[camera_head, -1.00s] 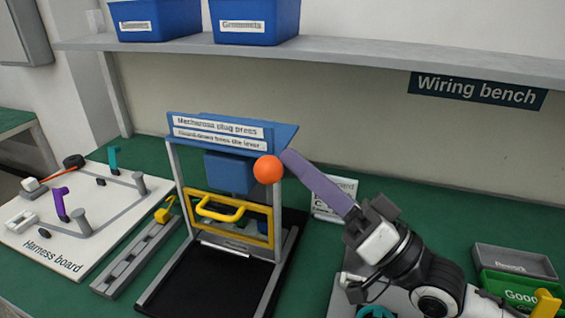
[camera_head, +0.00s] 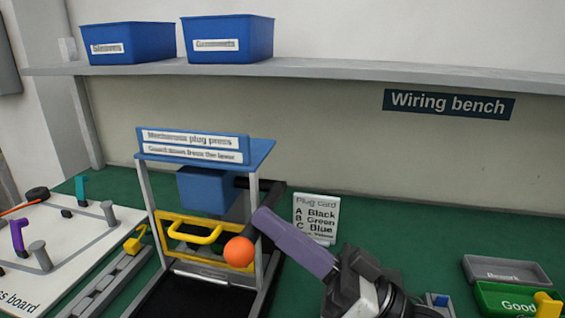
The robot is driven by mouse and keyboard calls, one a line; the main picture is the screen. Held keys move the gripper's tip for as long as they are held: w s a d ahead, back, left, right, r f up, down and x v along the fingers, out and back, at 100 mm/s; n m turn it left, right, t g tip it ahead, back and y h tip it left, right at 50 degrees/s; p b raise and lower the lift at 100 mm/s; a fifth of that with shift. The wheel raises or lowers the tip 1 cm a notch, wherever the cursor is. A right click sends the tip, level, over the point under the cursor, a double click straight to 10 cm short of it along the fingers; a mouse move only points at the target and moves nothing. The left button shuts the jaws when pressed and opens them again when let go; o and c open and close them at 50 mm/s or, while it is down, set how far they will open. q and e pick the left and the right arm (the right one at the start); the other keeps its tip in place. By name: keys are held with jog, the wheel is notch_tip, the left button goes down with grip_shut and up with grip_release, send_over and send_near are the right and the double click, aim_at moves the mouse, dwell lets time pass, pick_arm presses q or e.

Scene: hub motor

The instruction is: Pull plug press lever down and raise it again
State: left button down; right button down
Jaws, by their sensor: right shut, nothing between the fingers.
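The plug press (camera_head: 193,145) is a frame with a blue labelled top, a blue block (camera_head: 207,190) beneath it and grey posts. Its lever ends in an orange ball (camera_head: 239,252), which sits low at the right post, level with the yellow guard (camera_head: 205,238). My right gripper (camera_head: 262,219) is shut and empty, its long purple fingers pointing up and left. Their tips are just above and right of the ball; I cannot tell whether they touch it. My left gripper is not in view.
A plug card (camera_head: 315,219) stands right of the press. Grey and green bins (camera_head: 505,270) are at the right. The harness board (camera_head: 75,232) and a grey rail (camera_head: 110,282) lie left. A shelf (camera_head: 330,75) with two blue bins spans the back.

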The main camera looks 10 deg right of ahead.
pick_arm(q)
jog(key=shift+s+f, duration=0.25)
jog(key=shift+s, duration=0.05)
